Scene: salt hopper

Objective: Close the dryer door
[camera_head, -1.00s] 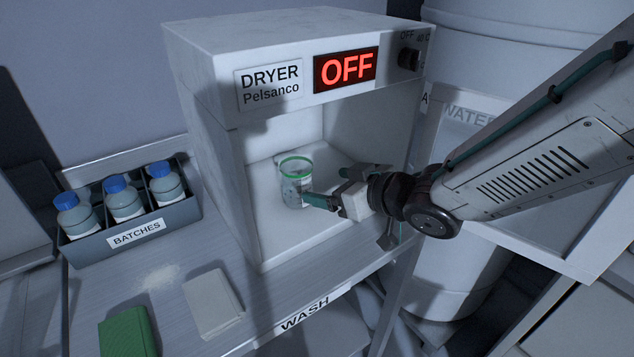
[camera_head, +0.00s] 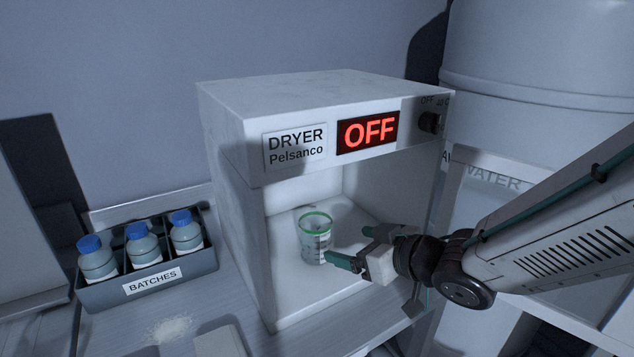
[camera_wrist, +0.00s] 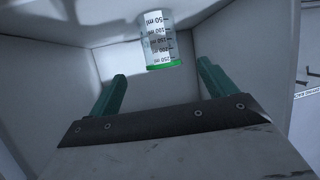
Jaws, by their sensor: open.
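The dryer (camera_head: 235,150) stands with its front open, and its display reads OFF. Its door (camera_head: 455,195) appears as a pale framed panel swung out at the right, partly hidden behind my arm. A clear beaker with a green rim (camera_head: 314,240) stands upright on the dryer floor; it also shows in the wrist view (camera_wrist: 160,42). My gripper (camera_head: 356,247) is open and empty at the dryer opening, right of the beaker. In the wrist view its two teal fingers (camera_wrist: 161,75) are spread, with the beaker beyond their tips.
A dark rack (camera_head: 205,264) labelled BATCHES holds bottles with blue caps left of the dryer. White powder (camera_head: 170,329) and a pale block (camera_head: 220,343) lie on the counter in front. A large white tank (camera_head: 540,70) stands behind at right. A knob (camera_head: 429,122) sits on the dryer's front.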

